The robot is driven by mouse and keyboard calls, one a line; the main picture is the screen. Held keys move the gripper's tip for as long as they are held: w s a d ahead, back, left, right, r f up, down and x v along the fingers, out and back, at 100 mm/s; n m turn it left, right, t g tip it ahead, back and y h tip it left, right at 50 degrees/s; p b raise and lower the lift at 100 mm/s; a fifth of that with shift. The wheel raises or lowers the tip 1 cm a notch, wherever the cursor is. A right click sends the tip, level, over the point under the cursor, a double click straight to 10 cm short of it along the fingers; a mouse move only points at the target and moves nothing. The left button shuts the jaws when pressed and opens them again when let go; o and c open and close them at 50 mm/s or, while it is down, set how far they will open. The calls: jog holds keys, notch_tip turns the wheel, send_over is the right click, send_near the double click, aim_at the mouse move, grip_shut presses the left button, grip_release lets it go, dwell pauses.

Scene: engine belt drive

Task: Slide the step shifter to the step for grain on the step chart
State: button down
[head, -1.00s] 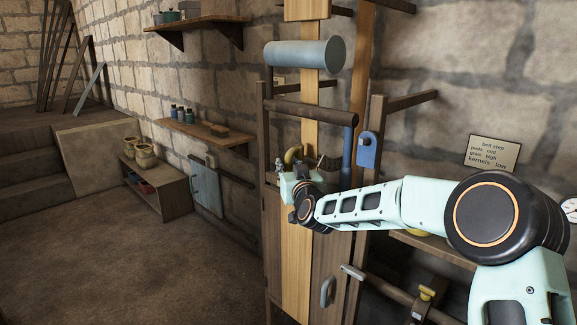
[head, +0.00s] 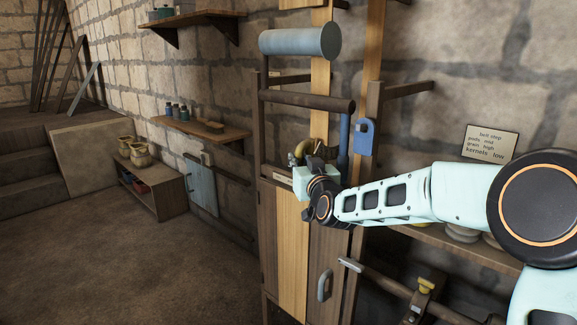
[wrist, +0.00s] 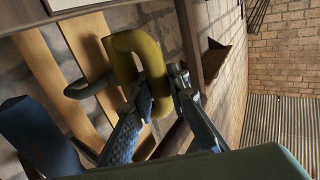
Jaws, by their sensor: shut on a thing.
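The step shifter shows as a yellow loop handle (wrist: 121,45) in the wrist view and as a small yellowish curve (head: 301,148) in the head view. My gripper (wrist: 160,90) is shut on one side of the loop; in the head view my gripper (head: 303,162) partly hides the handle and its mounting. The step chart (head: 491,143) hangs on the stone wall at right and reads pods mid, grain high, kernels low. A tan belt (head: 321,100) runs vertically behind the grey-blue drum (head: 298,42).
A dark bar (head: 305,100) crosses the frame above my gripper. A blue bracket (head: 365,138) is on the right post. A wooden cabinet with a grey handle (head: 324,286) is below. Open floor (head: 120,250) lies at left.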

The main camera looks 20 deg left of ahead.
jog(key=shift+s+d+f, duration=0.15)
jog(key=shift+s+d, duration=0.1)
jog(key=shift+d, duration=0.6)
jog(key=c, duration=1.8)
grip_release()
jog(key=shift+s+d, duration=0.1)
jog(key=shift+d, duration=0.05)
jog(key=v, duration=1.2)
